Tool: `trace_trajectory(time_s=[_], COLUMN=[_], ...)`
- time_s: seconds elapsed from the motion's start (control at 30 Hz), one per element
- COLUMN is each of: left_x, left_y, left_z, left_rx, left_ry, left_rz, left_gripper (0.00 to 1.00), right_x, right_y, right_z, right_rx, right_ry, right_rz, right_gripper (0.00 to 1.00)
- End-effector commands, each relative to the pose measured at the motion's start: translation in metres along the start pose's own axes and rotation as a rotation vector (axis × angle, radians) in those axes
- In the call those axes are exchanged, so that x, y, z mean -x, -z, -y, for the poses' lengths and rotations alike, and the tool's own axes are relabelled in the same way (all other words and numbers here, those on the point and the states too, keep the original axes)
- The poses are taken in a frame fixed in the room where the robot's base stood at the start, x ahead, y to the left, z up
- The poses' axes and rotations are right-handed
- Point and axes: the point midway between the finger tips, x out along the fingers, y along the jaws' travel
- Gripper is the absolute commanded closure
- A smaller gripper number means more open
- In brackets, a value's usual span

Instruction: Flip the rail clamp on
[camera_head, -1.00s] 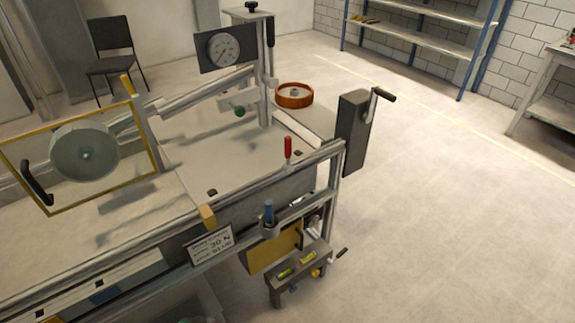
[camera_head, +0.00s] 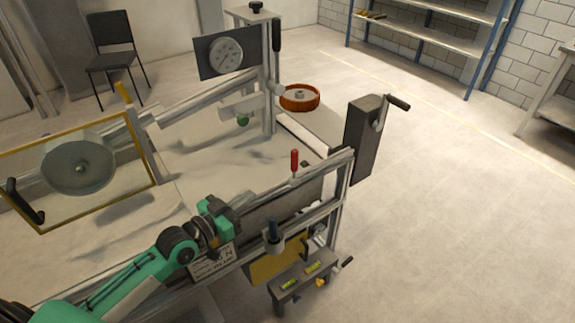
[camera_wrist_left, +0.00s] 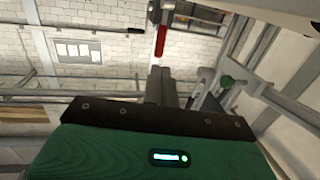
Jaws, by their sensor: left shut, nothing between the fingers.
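The likely rail clamp is the upright red handle (camera_head: 294,160) on the front rail of the sandbed, near its right end. It also shows in the left wrist view (camera_wrist_left: 161,40), just beyond the fingertips. My left gripper (camera_head: 246,202) is over the front rail, to the left of the red handle and apart from it. Its fingers (camera_wrist_left: 160,84) are shut with nothing between them. The clamp's base is hard to make out. My right gripper is not in view.
A dark crank box (camera_head: 362,140) is at the right end. A framed lens (camera_head: 78,166) is at left. The right floor is clear.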

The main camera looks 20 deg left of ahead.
Motion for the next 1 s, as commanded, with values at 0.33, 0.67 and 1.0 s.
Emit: trace_trajectory(time_s=[0.33, 0.67, 1.0], left_x=[-0.001, -0.017, -0.074], left_y=[0.008, 0.011, 0.013], left_z=[0.004, 0.004, 0.004], left_rx=[0.0, 0.0, 0.003], left_ry=[0.001, 0.002, 0.002], left_rz=[-0.028, -0.03, -0.029], left_gripper=[1.0, 1.0, 1.0], right_x=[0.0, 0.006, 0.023], right_y=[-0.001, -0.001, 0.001], right_z=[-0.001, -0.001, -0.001], right_rx=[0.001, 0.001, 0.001], right_ry=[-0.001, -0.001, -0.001], right_rz=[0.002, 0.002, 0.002], right_gripper=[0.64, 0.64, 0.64])
